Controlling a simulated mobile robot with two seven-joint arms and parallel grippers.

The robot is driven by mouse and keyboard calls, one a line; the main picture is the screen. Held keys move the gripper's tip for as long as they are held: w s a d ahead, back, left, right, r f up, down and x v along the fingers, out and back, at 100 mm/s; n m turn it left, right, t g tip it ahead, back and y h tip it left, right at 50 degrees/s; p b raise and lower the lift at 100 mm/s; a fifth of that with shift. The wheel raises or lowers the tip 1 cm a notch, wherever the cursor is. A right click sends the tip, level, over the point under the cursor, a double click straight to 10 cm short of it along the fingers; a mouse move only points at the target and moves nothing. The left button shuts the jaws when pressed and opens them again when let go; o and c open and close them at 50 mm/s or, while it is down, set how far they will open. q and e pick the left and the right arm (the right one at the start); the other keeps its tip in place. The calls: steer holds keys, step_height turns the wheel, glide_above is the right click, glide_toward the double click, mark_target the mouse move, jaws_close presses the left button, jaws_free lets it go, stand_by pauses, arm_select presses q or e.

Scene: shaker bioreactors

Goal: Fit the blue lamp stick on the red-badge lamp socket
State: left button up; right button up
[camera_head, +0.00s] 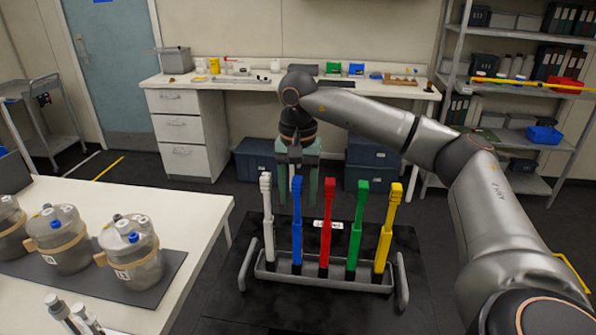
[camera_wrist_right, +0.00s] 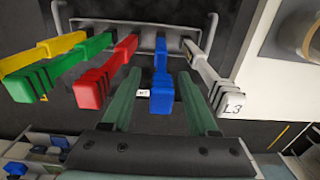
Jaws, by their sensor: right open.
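The blue lamp stick (camera_head: 297,225) stands upright in a grey rack (camera_head: 345,282), between a white stick (camera_head: 268,225) and a red stick (camera_head: 327,230). My right gripper (camera_head: 298,195) is behind the blue stick, pointing down, open and empty. In the right wrist view, the blue stick (camera_wrist_right: 161,75) lies between the lines of the two green fingers (camera_wrist_right: 160,80), with a gap on each side. I cannot make out a red-badge lamp socket in either view. My left gripper is not in view.
Green (camera_head: 357,225) and yellow (camera_head: 388,228) sticks stand in the same rack. Glass jars (camera_head: 130,255) with blue and white caps stand on a dark mat (camera_head: 165,288) on the white table (camera_head: 180,210) at left. A bench (camera_head: 260,88) and shelving are behind.

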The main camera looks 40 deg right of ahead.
steer(key=shift+f, duration=1.4)
jaws_close()
steer(key=shift+r+p, duration=0.25)
steer(key=shift+p, duration=0.05)
steer(key=shift+r+p, duration=0.35)
steer(key=shift+r, duration=0.1)
steer(key=shift+r+p, duration=0.55)
steer(key=shift+p, duration=0.05)
steer(key=shift+r, duration=0.15)
